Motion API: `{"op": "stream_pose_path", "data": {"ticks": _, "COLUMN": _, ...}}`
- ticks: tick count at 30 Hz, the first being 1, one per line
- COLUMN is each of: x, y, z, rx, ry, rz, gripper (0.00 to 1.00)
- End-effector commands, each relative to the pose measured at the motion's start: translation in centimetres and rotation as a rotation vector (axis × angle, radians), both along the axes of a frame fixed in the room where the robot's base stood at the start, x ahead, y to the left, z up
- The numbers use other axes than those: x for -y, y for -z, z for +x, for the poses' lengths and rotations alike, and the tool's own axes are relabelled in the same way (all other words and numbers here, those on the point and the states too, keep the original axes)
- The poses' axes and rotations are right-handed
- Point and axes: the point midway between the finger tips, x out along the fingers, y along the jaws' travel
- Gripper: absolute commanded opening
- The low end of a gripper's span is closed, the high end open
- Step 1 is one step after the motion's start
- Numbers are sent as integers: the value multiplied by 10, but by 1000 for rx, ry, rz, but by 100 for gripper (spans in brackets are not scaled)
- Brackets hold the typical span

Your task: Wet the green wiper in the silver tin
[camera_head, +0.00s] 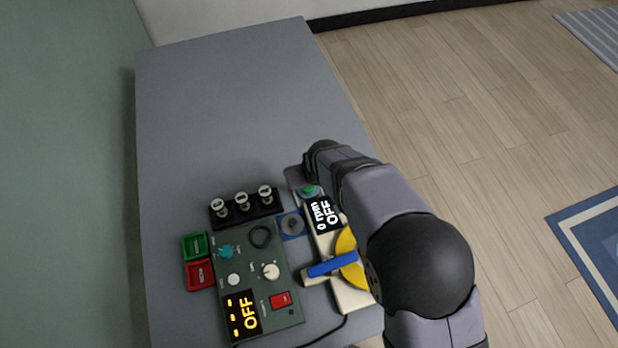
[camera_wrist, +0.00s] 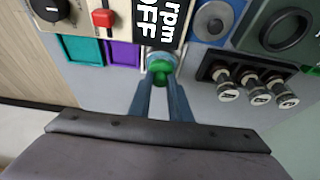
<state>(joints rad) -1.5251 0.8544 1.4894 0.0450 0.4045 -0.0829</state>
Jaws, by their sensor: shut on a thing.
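The green wiper (camera_wrist: 160,74) is between the fingertips of my gripper (camera_wrist: 159,86) in the wrist view, and the gripper is shut on it. The silver tin (camera_wrist: 161,55) shows as a pale round rim right behind the wiper. The wiper overlaps the tin's opening; I cannot tell how deep its tip is or whether it touches liquid. In the head view the green wiper (camera_head: 308,190) shows as a small green patch beside the rpm display, just below my gripper. My arm hides much of the gripper there, and the tin is hard to make out.
A machine with a "0 rpm OFF" display (camera_head: 327,214), yellow disc (camera_head: 347,262) and blue bar (camera_head: 332,264) stands close by. A dark control box (camera_head: 250,275), a rack of three black-and-silver pieces (camera_head: 244,207) and green (camera_head: 195,245) and red (camera_head: 200,274) trays lie left. The grey table's far part (camera_head: 230,110) is clear.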

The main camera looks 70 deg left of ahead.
Motion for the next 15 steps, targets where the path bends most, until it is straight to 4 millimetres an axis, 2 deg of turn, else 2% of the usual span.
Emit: {"op": "stream_pose_path", "data": {"ticks": 15, "x": 2, "y": -1, "z": 0, "rx": 0, "ry": 0, "rz": -5, "gripper": 0}}
